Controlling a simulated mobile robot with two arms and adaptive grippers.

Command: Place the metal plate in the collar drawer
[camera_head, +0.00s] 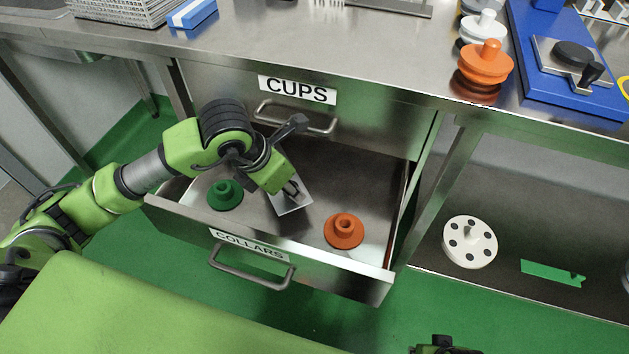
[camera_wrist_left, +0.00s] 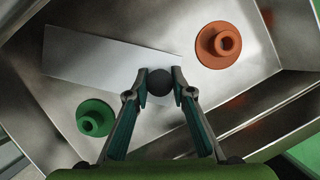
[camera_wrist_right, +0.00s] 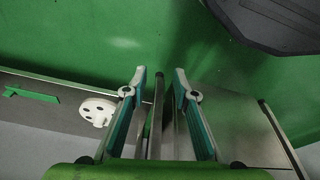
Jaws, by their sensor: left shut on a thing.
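The metal plate (camera_head: 287,207) is a pale, flat rectangle inside the open collar drawer (camera_head: 330,264). In the left wrist view the plate (camera_wrist_left: 95,58) lies at a slant, with a round black knob (camera_wrist_left: 159,83) at its near right end. My left gripper (camera_wrist_left: 161,72) is shut on this knob. In the head view my left gripper (camera_head: 292,190) reaches down into the drawer over the plate and hides part of it. Whether the plate touches the drawer floor I cannot tell. My right gripper (camera_wrist_right: 159,75) is open and empty, away from the drawer.
A green collar (camera_head: 225,194) sits left of the plate in the drawer and an orange collar (camera_head: 344,231) sits right. The cups drawer (camera_head: 335,105) above is shut. A white disc (camera_head: 469,242) lies on the lower shelf at right. The steel worktop (camera_head: 300,45) holds other parts.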

